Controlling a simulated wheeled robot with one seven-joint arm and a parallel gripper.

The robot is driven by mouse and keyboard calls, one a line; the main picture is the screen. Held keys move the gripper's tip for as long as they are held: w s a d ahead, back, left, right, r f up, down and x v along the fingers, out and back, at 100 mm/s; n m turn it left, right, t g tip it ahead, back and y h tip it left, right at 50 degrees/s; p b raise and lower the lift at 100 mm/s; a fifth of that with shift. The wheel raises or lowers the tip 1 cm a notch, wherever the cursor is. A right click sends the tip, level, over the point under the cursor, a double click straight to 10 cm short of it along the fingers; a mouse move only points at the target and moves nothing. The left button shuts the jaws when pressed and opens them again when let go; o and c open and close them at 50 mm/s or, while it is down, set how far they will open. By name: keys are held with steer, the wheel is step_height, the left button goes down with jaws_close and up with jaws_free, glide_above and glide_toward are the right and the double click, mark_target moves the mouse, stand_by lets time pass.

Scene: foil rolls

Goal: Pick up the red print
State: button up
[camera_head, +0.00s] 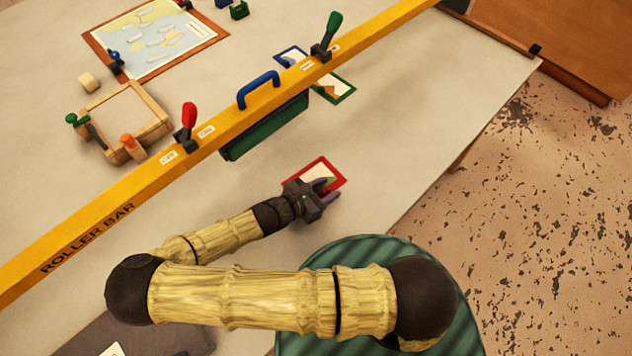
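The red print (322,168) is a small card with a red border and a pale, partly green picture. It lies flat on the light table on the near side of the yellow roller bar. My gripper (327,189) is over the print's near part and hides some of it. Its purple-grey fingers point right and look spread apart, with the print visible around them. I cannot tell whether the fingers touch the print.
The yellow roller bar (400,22) crosses the table diagonally, with a blue handle (258,87) and red and green levers. A wooden frame (150,128) and framed map (112,40) lie at left. The table's right edge is near.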

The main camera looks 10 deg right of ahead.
jaws_close()
stand_by(0.3)
step_height(320, 180, up, 10)
stand_by(0.5)
